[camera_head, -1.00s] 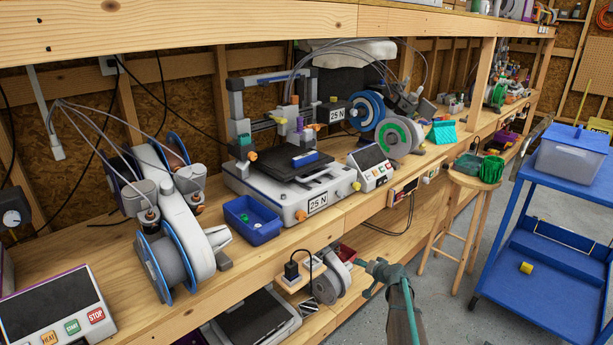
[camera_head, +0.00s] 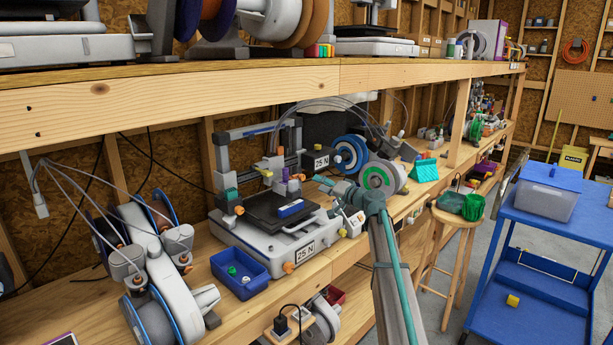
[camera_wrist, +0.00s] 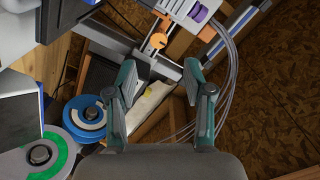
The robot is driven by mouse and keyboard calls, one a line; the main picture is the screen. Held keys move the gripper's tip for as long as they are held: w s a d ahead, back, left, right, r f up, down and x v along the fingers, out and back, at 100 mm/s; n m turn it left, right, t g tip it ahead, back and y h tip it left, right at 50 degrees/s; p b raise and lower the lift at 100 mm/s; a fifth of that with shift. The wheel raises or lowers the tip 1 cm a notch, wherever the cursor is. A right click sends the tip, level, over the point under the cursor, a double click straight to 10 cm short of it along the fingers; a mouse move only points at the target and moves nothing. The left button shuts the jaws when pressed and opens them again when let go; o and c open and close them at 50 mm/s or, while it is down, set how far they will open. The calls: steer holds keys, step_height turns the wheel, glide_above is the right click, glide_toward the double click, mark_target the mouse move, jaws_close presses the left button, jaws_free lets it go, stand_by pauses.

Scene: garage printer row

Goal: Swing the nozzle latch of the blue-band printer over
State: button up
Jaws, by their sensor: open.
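The printer (camera_head: 262,240) with the "25 N" labels stands on the lower bench in the head view, a dark bed on its white base. Its print head (camera_head: 277,163) carries small yellow, purple and orange parts; I cannot tell which is the nozzle latch. My gripper (camera_head: 320,183) reaches in from the right, at about the print head's height and apart from it. In the wrist view, my gripper (camera_wrist: 158,82) is open with nothing between its fingers. A purple-and-white part (camera_wrist: 200,12) and an orange knob (camera_wrist: 158,40) show beyond the fingertips.
A blue spool (camera_head: 349,155) and a green-ringed spool (camera_head: 377,178) stand right of the printer, close to my arm. A blue bin (camera_head: 240,272) sits at its front left. The upper shelf (camera_head: 290,85) runs above. A stool and blue cart stand on the right.

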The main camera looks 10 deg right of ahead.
mark_target(304, 178)
steer(key=p+x, duration=0.2)
steer(key=x, duration=0.7)
steer(key=shift+p, duration=0.35)
steer(key=shift+w+a+f, duration=0.1)
steer(key=shift+w+a, duration=0.25)
steer(key=shift+w, duration=0.1)
jaws_close()
